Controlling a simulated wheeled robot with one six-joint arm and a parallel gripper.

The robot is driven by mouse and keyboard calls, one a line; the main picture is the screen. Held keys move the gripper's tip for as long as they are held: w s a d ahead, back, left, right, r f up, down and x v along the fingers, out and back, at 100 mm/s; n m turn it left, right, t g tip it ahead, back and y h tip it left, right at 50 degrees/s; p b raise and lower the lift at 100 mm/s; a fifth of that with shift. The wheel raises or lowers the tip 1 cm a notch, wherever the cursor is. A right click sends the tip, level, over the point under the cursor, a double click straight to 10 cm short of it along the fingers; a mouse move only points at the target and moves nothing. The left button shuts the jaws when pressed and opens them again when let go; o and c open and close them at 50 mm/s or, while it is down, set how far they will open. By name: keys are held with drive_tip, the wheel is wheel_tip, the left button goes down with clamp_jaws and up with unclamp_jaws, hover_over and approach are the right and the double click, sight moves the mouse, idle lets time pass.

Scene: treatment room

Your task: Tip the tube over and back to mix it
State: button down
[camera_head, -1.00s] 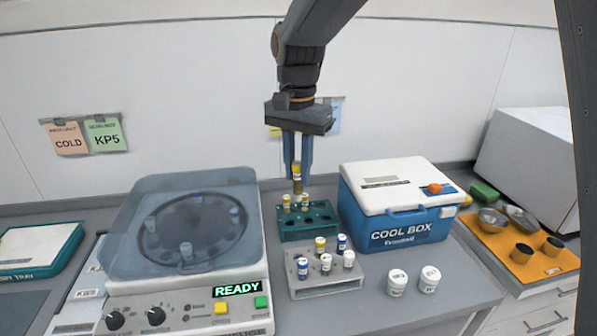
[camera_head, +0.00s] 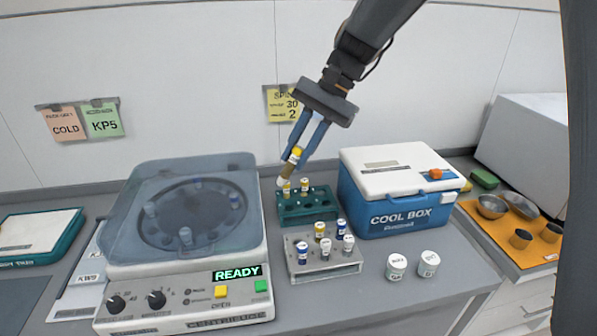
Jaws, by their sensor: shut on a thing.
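My gripper (camera_head: 296,150) is shut on a yellow-capped tube (camera_head: 289,170) with a brownish body. The tube is tilted, its cap up and to the right and its lower end down and to the left. It is held just above the back left of the green rack (camera_head: 325,206).
A grey rack (camera_head: 330,268) in front holds several tubes with yellow, blue and white caps. A centrifuge (camera_head: 185,290) reading READY stands left. A blue cool box (camera_head: 400,215) stands right of the racks. Two white jars (camera_head: 396,268) (camera_head: 428,265) stand in front of it.

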drive_tip(key=g+y+b, duration=0.1)
drive_tip(key=y, duration=0.1)
drive_tip(key=g+y, duration=0.1)
drive_tip(key=y, duration=0.1)
drive_tip(key=shift+w+d+f+b, duration=0.1)
drive_tip(key=shift+f+b, duration=0.2)
drive_tip(key=shift+b, duration=0.1)
drive_tip(key=g+y+b, duration=0.1)
drive_tip(key=y, duration=0.1)
drive_tip(key=shift+y, duration=0.4)
drive_tip(key=g+y+b, duration=0.1)
drive_tip(key=y, duration=0.1)
drive_tip(key=shift+g+y, duration=0.3)
drive_tip(key=shift+r+y, duration=0.3)
